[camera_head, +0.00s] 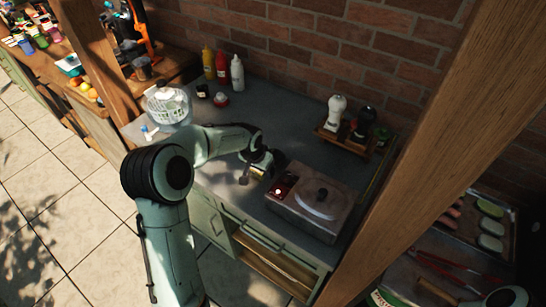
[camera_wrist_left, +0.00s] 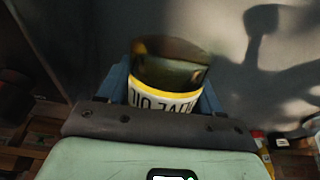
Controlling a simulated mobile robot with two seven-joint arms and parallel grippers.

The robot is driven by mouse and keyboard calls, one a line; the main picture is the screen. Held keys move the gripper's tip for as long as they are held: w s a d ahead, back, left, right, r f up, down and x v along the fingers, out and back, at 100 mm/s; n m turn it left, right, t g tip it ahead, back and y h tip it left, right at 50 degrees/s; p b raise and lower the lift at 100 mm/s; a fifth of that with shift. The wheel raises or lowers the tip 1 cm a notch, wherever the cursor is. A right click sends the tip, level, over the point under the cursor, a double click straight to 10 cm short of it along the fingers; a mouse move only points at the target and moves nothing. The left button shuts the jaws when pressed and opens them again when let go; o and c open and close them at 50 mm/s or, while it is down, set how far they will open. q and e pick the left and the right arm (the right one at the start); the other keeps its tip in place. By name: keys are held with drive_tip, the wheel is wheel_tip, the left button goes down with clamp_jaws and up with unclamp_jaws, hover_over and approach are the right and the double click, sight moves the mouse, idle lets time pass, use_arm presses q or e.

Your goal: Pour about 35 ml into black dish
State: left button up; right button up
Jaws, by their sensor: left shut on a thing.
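My left gripper (camera_head: 261,165) is over the grey counter (camera_head: 262,118), just left of the hot plate unit. It is shut on an olive oil bottle (camera_head: 258,174). In the left wrist view the bottle (camera_wrist_left: 168,74) sits between the fingers, with dark glass and a white, yellow-edged label whose lettering appears upside down. The bottle's mouth and any flow are not visible. A small black dish-like thing (camera_head: 202,91) stands at the back left of the counter; I cannot tell for sure that it is the black dish.
A hot plate unit (camera_head: 309,217) with a round lid is to the right. A white basket (camera_head: 168,104) stands at the left end. Yellow (camera_head: 208,62), red (camera_head: 222,67) and white (camera_head: 237,73) squeeze bottles stand by the wall. The counter's middle is clear.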

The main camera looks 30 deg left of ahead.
use_arm(q)
drive_tip(key=shift+f+g, duration=0.1)
drive_tip(key=shift+g, duration=1.4)
idle(1.8)
drive_tip(key=shift+s+r+t, duration=0.1)
drive_tip(key=shift+r+t, duration=0.1)
drive_tip(key=shift+t, duration=1.3)
